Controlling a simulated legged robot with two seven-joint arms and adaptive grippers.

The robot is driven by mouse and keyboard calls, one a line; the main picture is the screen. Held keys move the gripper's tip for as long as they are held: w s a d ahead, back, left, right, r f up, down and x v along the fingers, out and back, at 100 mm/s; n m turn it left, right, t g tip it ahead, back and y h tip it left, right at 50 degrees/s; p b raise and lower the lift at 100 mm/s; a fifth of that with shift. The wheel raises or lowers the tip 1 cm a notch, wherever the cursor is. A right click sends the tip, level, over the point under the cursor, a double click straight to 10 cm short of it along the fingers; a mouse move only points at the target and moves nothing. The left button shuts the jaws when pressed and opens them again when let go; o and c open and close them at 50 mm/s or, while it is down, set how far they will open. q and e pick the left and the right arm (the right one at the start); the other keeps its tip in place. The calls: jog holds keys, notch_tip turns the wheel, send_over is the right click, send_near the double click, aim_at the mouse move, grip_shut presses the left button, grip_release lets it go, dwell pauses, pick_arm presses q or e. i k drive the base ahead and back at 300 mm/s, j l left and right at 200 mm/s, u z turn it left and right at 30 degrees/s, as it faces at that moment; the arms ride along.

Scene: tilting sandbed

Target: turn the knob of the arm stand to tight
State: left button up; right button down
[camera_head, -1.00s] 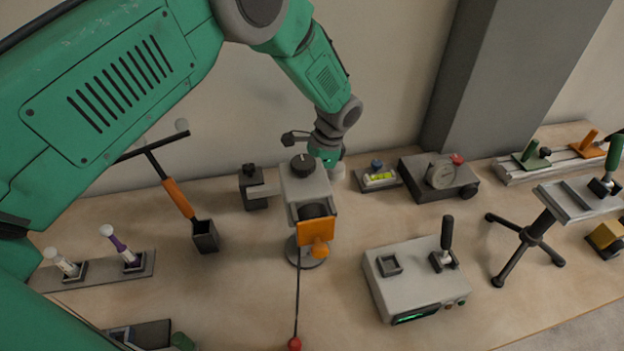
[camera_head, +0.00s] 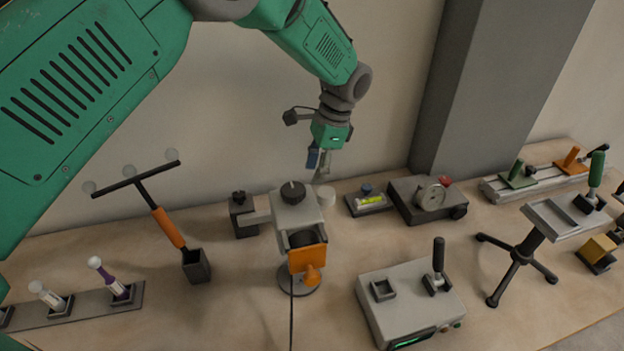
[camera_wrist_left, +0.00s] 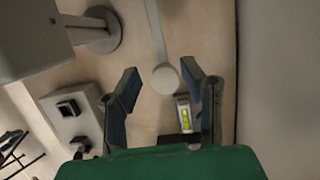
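A grey stand (camera_head: 296,212) rises from a round base at mid table. Its black round knob (camera_head: 293,193) with a pale mark sits on top. An orange plate and knob (camera_head: 308,262) are on its front. A side arm (camera_head: 256,218) runs left to a black block. I cannot tell for sure which of these knobs is the task's. My left gripper (camera_head: 318,166) is above and behind the stand, apart from the knob. In the left wrist view its fingers (camera_wrist_left: 161,80) are spread and empty, with a pale disc on a rod (camera_wrist_left: 165,78) seen between them. My right gripper is not in view.
A bubble level (camera_head: 370,200) and a dial gauge block (camera_head: 428,199) stand right of the stand. A grey box with a black lever (camera_head: 410,300) is in front. A T-shaped rack (camera_head: 168,228) stands left, a tripod (camera_head: 520,252) right. The wall is close behind.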

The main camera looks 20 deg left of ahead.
aim_at(239, 196)
jog(key=k+l, duration=1.2)
jog(key=l, duration=0.15)
